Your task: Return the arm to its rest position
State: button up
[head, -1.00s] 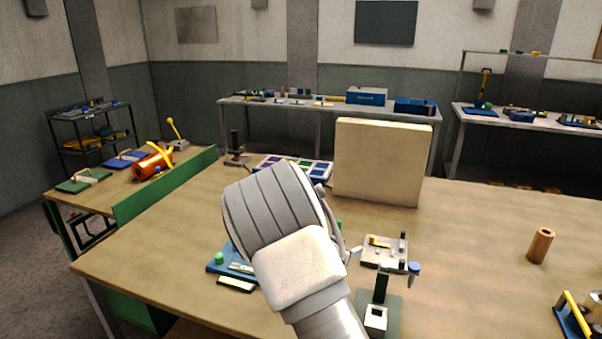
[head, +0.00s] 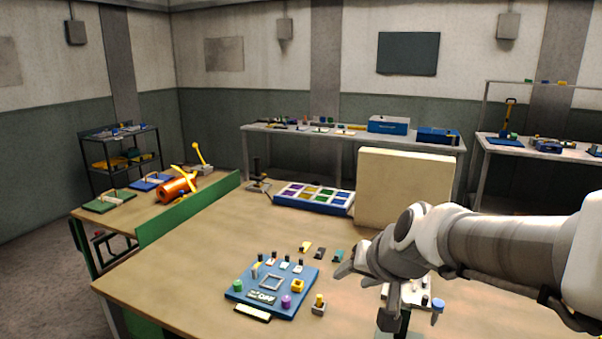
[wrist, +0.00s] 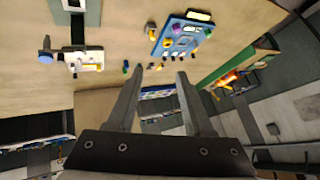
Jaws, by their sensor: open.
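My gripper (head: 350,268) is at the end of my arm, which reaches in from the right in the head view. It is above the wooden table (head: 190,260), to the right of the blue board. In the wrist view my gripper (wrist: 159,73) shows two grey fingers standing well apart with nothing between them. The blue board (head: 272,286) holds a square frame, small pegs and coloured knobs, and it also shows in the wrist view (wrist: 180,36).
A cream upright panel (head: 405,185) stands behind my arm. A tray of coloured compartments (head: 313,198) lies to its left. A pale fixture (head: 418,294) is partly hidden below my gripper. The table's left front is clear.

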jog(key=s+d+n+g+h, duration=0.1)
jog(key=s+d, duration=0.1)
jog(key=s, duration=0.7)
jog(key=s+d+n+g+h, duration=0.1)
jog(key=s+d, duration=0.1)
jog(key=s, duration=0.6)
jog(key=shift+s+d+r+h, duration=0.25)
jog(key=shift+s+r+h, duration=0.05)
jog(key=shift+s, duration=0.1)
